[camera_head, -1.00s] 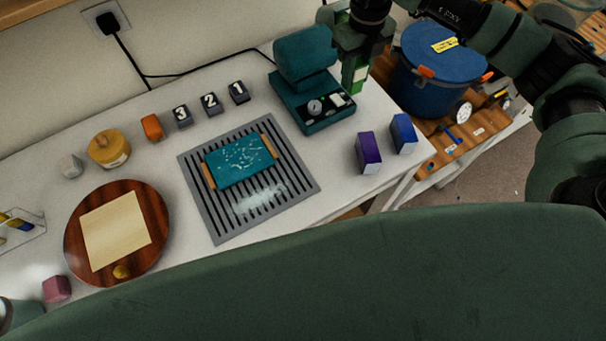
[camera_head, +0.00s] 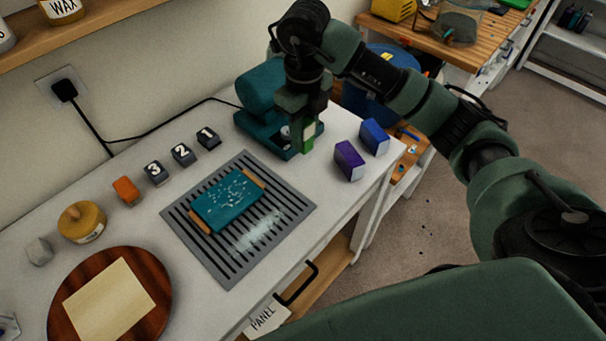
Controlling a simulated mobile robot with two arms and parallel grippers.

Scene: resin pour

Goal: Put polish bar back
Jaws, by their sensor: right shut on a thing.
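My right gripper (camera_head: 305,118) reaches down from the top, in front of the teal machine. It is shut on a green bar with a pale patch (camera_head: 308,138), which I take to be the polish bar. The bar hangs upright below the fingers, its upper part hidden by them. I cannot tell whether its lower end touches the white table (camera_head: 318,185). A purple bar (camera_head: 349,161) and a blue bar (camera_head: 374,137) stand on the table to the right of the green bar. My left gripper is out of view.
The teal machine (camera_head: 262,95) stands just behind the gripper. A grey slotted mat (camera_head: 215,255) carries a teal panel (camera_head: 228,200). Small numbered blocks (camera_head: 182,154), an orange block (camera_head: 126,190), a yellow jar (camera_head: 81,222) and a round wooden board (camera_head: 155,280) are to the left.

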